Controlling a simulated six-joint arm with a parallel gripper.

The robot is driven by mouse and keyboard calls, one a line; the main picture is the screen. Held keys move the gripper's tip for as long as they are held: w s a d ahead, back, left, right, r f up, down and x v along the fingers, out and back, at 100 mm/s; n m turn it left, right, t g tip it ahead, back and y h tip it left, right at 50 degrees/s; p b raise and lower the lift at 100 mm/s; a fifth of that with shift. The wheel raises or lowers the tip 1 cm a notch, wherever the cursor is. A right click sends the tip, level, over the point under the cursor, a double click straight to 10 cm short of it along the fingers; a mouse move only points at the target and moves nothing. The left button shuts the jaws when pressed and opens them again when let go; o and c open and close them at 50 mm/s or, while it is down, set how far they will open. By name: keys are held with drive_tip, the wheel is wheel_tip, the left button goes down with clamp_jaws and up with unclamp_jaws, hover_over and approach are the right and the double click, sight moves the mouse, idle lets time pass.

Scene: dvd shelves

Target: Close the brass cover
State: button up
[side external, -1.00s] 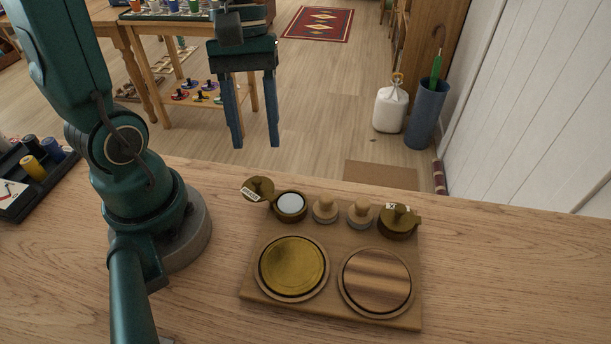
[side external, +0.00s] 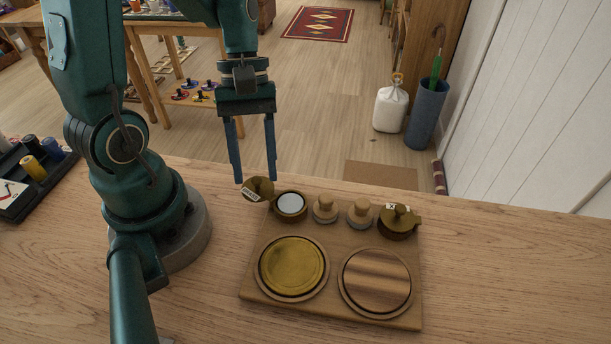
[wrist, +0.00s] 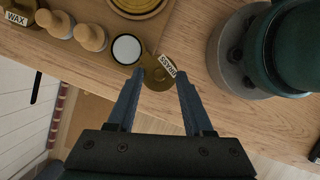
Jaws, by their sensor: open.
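A round brass-coloured cover (side external: 262,187) with a small white label is swung out to the left of its small pot (side external: 290,207). The pot stands open, showing a pale round inside. In the wrist view the cover (wrist: 157,82) lies between my fingertips, beside the open pot (wrist: 127,49). My gripper (side external: 255,181) is open and empty, pointing down above and close to the cover. I cannot tell whether a fingertip touches it.
A second pot (side external: 396,226), labelled WAX in the wrist view (wrist: 17,17), has its cover over it. Two wooden knobs (side external: 325,208) (side external: 360,212) stand between the pots. A brass disc (side external: 292,266) and a wooden disc (side external: 376,281) sit in front on the board (side external: 335,310).

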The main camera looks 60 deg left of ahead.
clamp_jaws()
